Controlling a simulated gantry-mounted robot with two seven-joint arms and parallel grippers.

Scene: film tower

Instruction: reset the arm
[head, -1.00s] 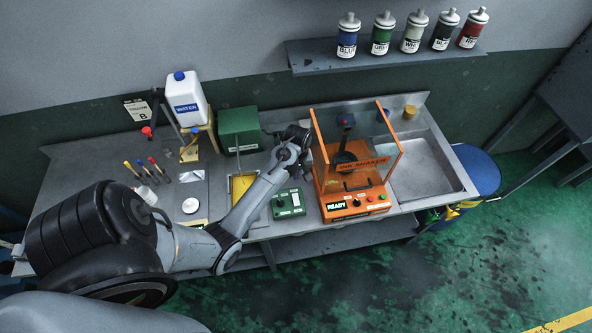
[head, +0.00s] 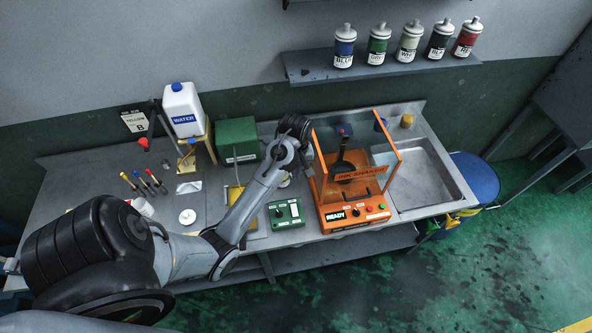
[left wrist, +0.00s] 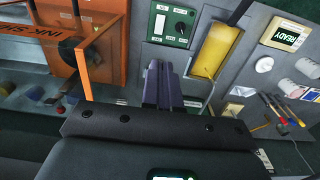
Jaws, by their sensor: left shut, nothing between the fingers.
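My left arm (head: 245,210) reaches in from the left across the bench, with its elbow bent. Its gripper (head: 297,128) is a dark shape at the arm's end, between the green box and the orange ink shaker. In the head view its fingertips are too small to make out. In the left wrist view the gripper's two purple fingers (left wrist: 165,86) lie close together, shut and empty, over the bench top. They are apart from the green control box (left wrist: 172,24) and the yellow tray (left wrist: 216,49). My right gripper is in neither view.
The orange ink shaker (head: 353,215) stands right of my left gripper, with a sink (head: 425,170) beyond. The green box (head: 238,140), water jug (head: 182,106) and several tools (head: 148,182) stand left. A shelf (head: 385,68) holds several ink bottles above.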

